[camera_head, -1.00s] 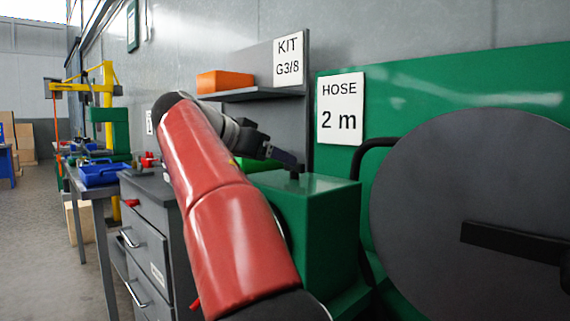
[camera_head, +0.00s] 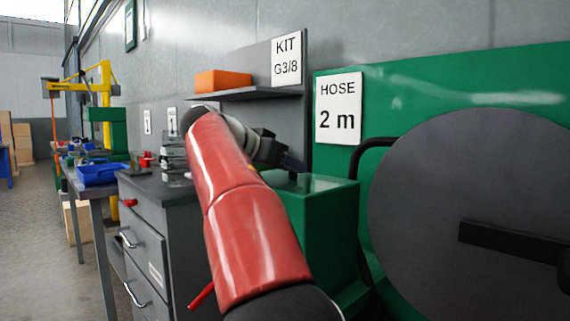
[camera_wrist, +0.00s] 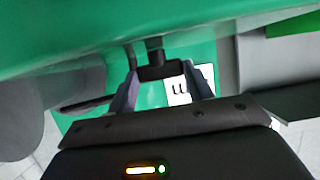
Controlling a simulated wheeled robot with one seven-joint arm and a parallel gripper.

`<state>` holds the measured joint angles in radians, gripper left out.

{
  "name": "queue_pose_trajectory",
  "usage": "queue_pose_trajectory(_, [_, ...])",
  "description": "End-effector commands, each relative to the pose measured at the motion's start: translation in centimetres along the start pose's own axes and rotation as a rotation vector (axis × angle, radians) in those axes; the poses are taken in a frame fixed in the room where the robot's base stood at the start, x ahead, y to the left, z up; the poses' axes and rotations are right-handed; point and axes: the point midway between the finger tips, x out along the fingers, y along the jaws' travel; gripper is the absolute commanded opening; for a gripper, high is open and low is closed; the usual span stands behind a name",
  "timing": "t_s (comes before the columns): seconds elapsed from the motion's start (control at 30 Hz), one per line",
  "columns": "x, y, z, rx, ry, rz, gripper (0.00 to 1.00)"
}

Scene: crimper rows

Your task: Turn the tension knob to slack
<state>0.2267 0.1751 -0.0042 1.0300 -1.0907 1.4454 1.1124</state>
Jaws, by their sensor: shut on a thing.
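The tension knob (camera_wrist: 158,71) is a small black T-shaped handle on a short stem, on the green housing (camera_head: 325,225). In the wrist view it sits between the two fingertips of my gripper (camera_wrist: 161,72), which is shut on it. In the head view my gripper (camera_head: 291,163) is at the top of the green housing, beyond my red arm, and hides most of the knob. No slack or tension marking is readable in either view.
A large dark reel disc (camera_head: 470,200) stands to the right, before a green panel with a "HOSE 2 m" sign (camera_head: 339,108). A shelf with an orange box (camera_head: 223,81) is behind. A grey drawer cabinet (camera_head: 145,235) and a blue tray (camera_head: 98,174) are left.

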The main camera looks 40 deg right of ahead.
Motion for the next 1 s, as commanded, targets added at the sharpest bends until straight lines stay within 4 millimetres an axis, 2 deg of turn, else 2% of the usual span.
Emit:
queue_pose_trajectory(0.27, [0.0, 0.1, 0.1, -0.007, 0.0, -0.022, 0.28])
queue_pose_trajectory(0.47, [0.1, 0.4, 0.2, -0.039, 0.001, -0.104, 0.28])
queue_pose_trajectory(1.0, [0.3, 1.4, -0.3, -0.208, 0.002, -0.514, 0.28])
